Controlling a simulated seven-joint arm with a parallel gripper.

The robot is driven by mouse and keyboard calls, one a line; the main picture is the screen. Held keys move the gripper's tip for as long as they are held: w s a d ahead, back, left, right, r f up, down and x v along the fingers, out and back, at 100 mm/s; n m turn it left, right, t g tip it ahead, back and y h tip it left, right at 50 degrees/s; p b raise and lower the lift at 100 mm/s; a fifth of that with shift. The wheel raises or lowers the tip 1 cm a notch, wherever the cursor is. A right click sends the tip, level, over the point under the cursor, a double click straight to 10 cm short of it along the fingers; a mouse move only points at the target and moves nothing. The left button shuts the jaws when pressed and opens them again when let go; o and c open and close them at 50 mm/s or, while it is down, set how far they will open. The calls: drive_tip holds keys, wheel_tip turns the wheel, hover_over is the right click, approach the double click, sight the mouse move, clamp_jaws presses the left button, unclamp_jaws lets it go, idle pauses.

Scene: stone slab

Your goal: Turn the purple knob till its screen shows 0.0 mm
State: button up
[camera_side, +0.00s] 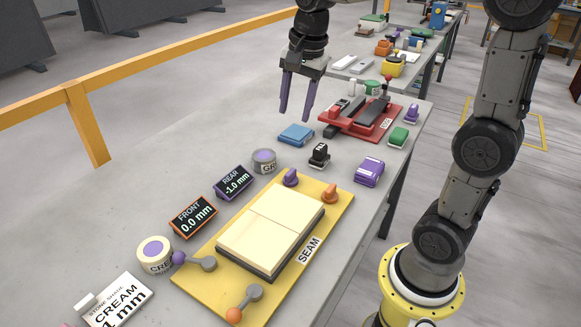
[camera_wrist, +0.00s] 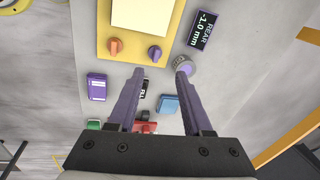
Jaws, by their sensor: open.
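The purple knob (camera_side: 291,177) stands at the rear left corner of the yellow seam plate (camera_side: 335,200); it also shows in the wrist view (camera_wrist: 155,53). The purple-framed REAR screen (camera_side: 233,182) reads -1.0 mm, also in the wrist view (camera_wrist: 205,28). An orange knob (camera_side: 330,193) stands beside the purple one. The orange-framed FRONT screen (camera_side: 193,217) reads 0.0 mm. My gripper (camera_side: 294,114) is open and empty, raised behind the plate and apart from the knob. In the wrist view its fingers (camera_wrist: 160,69) point toward the plate, with the knob just beyond the tips.
A grey tin (camera_side: 264,162) stands left of the purple knob. A black stamp (camera_side: 319,154), a blue block (camera_side: 296,135) and a purple block (camera_side: 369,172) lie behind the plate. Two cream slabs (camera_side: 270,230) lie on the plate.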

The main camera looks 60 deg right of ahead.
drive_tip(key=w+d+f+m+g, duration=0.1)
drive_tip(key=w+d+f, duration=0.2)
drive_tip(key=w+f, duration=0.1)
drive_tip(key=g, duration=0.1)
approach(291, 171)
drive_tip(key=shift+m, duration=0.4)
wheel_tip(291, 171, down, 8)
drive_tip(key=shift+w+f, duration=0.1)
drive_tip(key=shift+f, duration=0.15)
clamp_jaws()
